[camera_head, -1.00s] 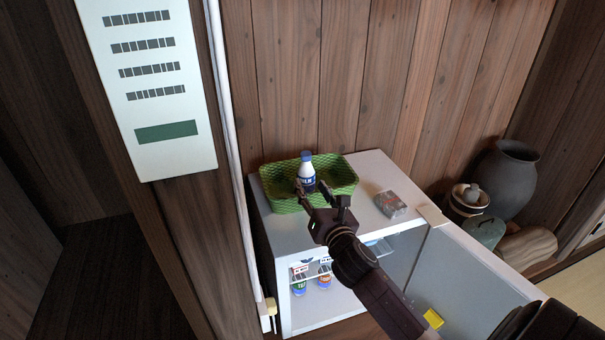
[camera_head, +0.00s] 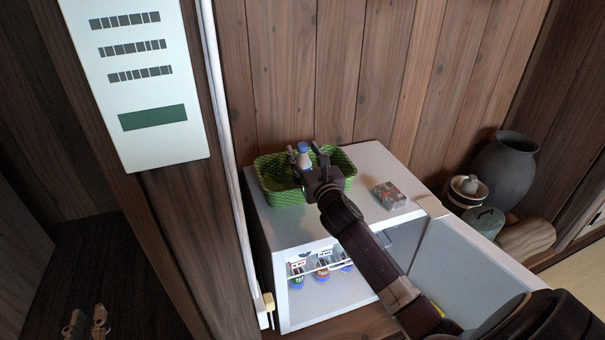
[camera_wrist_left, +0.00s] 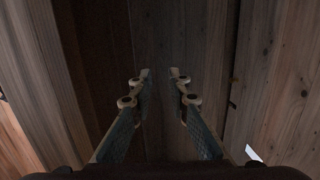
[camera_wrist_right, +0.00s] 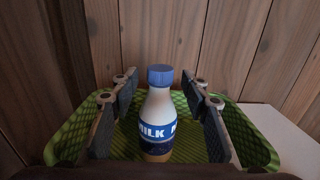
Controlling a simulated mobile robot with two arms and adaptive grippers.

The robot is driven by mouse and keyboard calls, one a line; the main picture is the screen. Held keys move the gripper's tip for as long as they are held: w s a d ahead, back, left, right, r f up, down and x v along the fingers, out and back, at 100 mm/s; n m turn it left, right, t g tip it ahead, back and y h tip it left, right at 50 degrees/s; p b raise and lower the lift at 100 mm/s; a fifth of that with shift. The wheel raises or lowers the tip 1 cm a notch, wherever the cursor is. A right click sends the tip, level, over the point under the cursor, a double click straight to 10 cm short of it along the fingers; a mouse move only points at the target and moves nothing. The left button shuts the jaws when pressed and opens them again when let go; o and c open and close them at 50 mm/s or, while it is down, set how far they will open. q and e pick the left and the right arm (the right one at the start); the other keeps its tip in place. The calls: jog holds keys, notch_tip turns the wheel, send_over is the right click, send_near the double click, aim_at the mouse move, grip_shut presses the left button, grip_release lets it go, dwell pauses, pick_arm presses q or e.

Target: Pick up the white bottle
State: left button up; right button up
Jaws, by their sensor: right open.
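The white milk bottle (camera_head: 304,152) with a blue cap stands upright in the green basket (camera_head: 277,198) on top of the small white fridge. My right gripper (camera_head: 307,153) is open around it, one finger on each side. In the right wrist view the bottle (camera_wrist_right: 158,113) with its blue "MILK" label stands between the open fingers (camera_wrist_right: 162,82), with gaps visible on both sides. My left gripper (camera_head: 86,318) is low at the far left of the head view, away from the basket. In the left wrist view its fingers (camera_wrist_left: 159,73) are apart with nothing between them.
The white fridge (camera_head: 372,160) has its door (camera_head: 462,262) open at the right, with several small bottles (camera_head: 322,276) inside. A greyish block (camera_head: 388,195) lies on its top. A dark vase (camera_head: 505,165) and other pots stand at right. A wooden wall is close behind.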

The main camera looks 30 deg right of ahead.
jog(key=shift+w+d, duration=0.15)
jog(key=shift+w, duration=0.45)
pick_arm(q)
jog(key=shift+w+d+r+t, duration=0.1)
jog(key=shift+r+t, duration=0.15)
jog(key=shift+r, duration=0.25)
jog(key=shift+w+d+r+t, duration=0.1)
jog(key=shift+r+t, duration=0.15)
jog(key=shift+r, duration=0.25)
pick_arm(e)
grip_shut()
jog(key=shift+r, duration=0.1)
